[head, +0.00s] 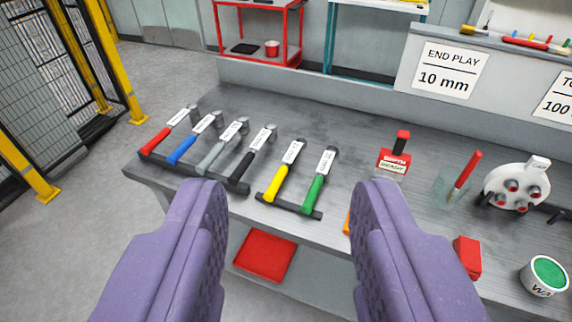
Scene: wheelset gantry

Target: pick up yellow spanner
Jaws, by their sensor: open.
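The yellow spanner (275,184) has a yellow handle and a white label. It lies tilted on the grey bench (330,120), its handle end at a short black holder (268,202) beside a green-handled tool (314,193). My gripper (291,192) is open and empty, with its two purple fingers in the foreground. In the picture the yellow spanner shows between the fingertips, nearer the left one. It appears farther off than the fingers, with no contact visible.
A longer rack holds red, blue, grey and black-handled tools (240,166) to the left. An orange item (347,224) is partly hidden.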

